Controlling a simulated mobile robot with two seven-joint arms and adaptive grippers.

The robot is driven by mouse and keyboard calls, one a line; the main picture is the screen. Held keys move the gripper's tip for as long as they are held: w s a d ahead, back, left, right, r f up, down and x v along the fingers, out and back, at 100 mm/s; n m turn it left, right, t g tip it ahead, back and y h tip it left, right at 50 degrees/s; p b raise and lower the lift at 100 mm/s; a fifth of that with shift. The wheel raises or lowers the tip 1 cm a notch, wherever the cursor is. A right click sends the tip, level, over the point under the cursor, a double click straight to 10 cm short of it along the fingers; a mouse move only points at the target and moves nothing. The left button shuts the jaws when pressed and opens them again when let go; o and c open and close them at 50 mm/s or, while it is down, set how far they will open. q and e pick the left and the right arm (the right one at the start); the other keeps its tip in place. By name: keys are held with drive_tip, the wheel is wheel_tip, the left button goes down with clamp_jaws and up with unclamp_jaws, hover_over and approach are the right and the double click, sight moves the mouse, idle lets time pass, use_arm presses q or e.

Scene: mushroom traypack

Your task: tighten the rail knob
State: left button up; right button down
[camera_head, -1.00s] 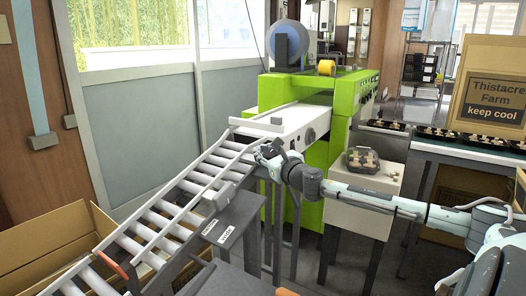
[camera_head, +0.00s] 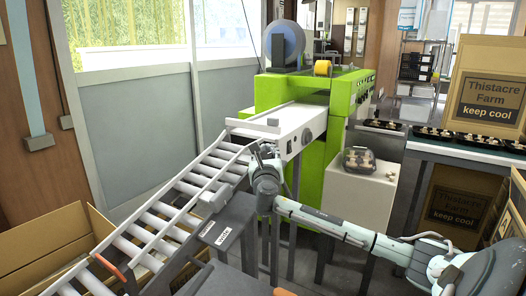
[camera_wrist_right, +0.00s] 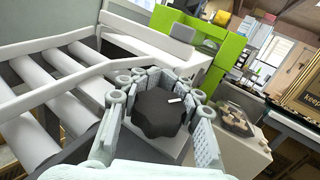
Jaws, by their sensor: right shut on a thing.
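The black lobed rail knob (camera_wrist_right: 160,113) with a small white mark on top sits between the fingers of my right gripper (camera_wrist_right: 158,100) in the right wrist view. The fingers close around its sides. In the head view my right gripper (camera_head: 262,156) is at the upper end of the roller conveyor's side rail (camera_head: 228,172), and it hides the knob. My left gripper is not in view.
The roller conveyor (camera_head: 150,218) slopes down to the lower left. A green machine (camera_head: 312,150) stands behind it. A punnet of mushrooms (camera_head: 360,159) sits on a white stand (camera_head: 357,200). Cardboard boxes (camera_head: 492,95) stand at right.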

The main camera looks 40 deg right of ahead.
drive_tip(key=shift+s+d+r+m+g+h, duration=0.1)
drive_tip(key=shift+s+d+m+g+h, duration=0.1)
drive_tip(key=shift+m+g+h, duration=0.8)
drive_tip(key=shift+s+d+r+m+g+h, duration=0.1)
drive_tip(key=shift+s+m+g+h, duration=0.1)
drive_tip(key=shift+m+g+h, duration=0.75)
drive_tip(key=c, duration=1)
unclamp_jaws()
drive_tip(key=shift+f, duration=0.1)
drive_tip(key=v, duration=1.2)
drive_tip(key=shift+c, duration=0.3)
